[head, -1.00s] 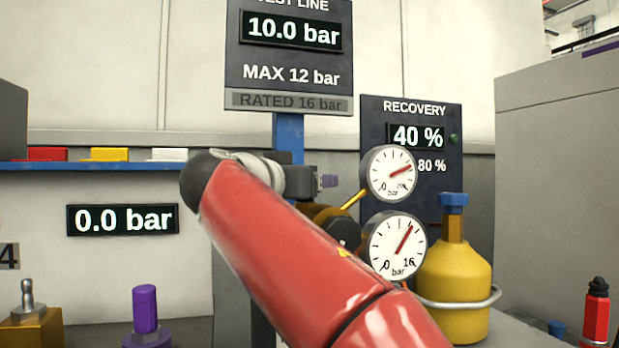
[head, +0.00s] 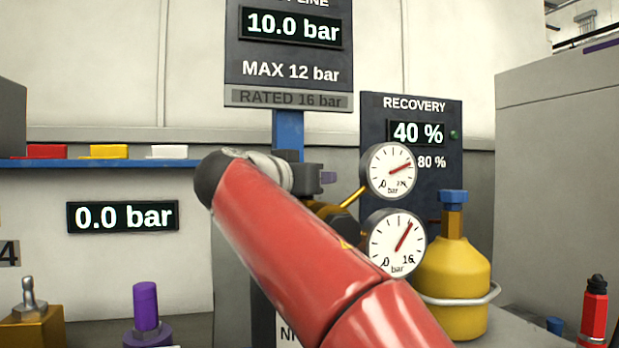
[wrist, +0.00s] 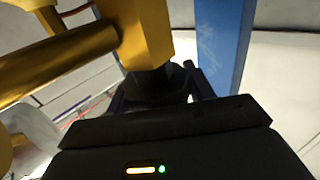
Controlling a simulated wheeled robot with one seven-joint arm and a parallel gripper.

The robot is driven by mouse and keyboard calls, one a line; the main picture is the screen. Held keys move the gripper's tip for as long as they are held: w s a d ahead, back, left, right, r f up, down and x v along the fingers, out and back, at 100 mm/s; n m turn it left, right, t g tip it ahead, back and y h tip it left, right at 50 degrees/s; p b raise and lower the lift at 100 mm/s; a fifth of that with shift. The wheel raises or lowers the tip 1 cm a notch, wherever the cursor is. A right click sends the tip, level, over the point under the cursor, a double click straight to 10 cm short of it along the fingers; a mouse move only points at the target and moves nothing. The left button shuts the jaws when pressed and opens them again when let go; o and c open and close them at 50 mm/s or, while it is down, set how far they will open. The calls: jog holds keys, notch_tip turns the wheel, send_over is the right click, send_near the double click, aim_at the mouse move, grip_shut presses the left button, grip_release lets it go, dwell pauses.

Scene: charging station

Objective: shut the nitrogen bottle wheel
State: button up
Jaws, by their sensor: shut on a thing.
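My gripper (head: 308,179) is at the blue post, left of the upper gauge, partly hidden behind my red arm. In the wrist view my gripper (wrist: 157,88) is shut on a dark part, seemingly the nitrogen bottle wheel (wrist: 150,82), just below a brass valve body (wrist: 143,30). The wheel's outline and turn angle are unclear. The nitrogen bottle is mostly hidden by my arm; part of a label (head: 288,333) with "NI" shows. The upper gauge (head: 389,171) and lower gauge (head: 396,243), marked to 16 bar, both have needles pointing up right.
The test line display (head: 291,27) reads 10.0 bar; another display (head: 122,217) reads 0.0 bar. The recovery panel (head: 415,133) reads 40 %. A yellow bottle (head: 452,275) stands close right of the gauges. A blue post (head: 288,130) rises behind my gripper.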

jog(key=shift+r+m+g+h, duration=0.1)
jog(key=shift+m+g+h, duration=0.2)
jog(key=shift+h, duration=0.1)
jog(key=m+g+h+p, duration=0.1)
jog(key=g+h, duration=0.1)
jog(key=m+g+h+p, duration=0.1)
jog(key=m+p, duration=0.1)
jog(key=shift+s+d+r+g+h, duration=0.1)
jog(key=shift+s+g+h, duration=0.05)
jog(key=shift+g+h, duration=0.25)
jog(key=shift+s+d+f+m+g+h+p, duration=0.2)
jog(key=shift+m+g+h, duration=0.35)
jog(key=shift+m+g, duration=0.4)
jog(key=shift+s+a+m+g+h+p, duration=0.1)
jog(key=shift+m+g+h+p, duration=0.2)
jog(key=shift+m+g+h, duration=0.6)
jog(key=shift+d+g+y, duration=0.1)
jog(key=shift+g+y, duration=0.15)
jog(key=shift+g, duration=0.3)
jog(key=o, duration=1)
jog(key=shift+n+t, duration=0.35)
jog(key=shift+t, duration=0.25)
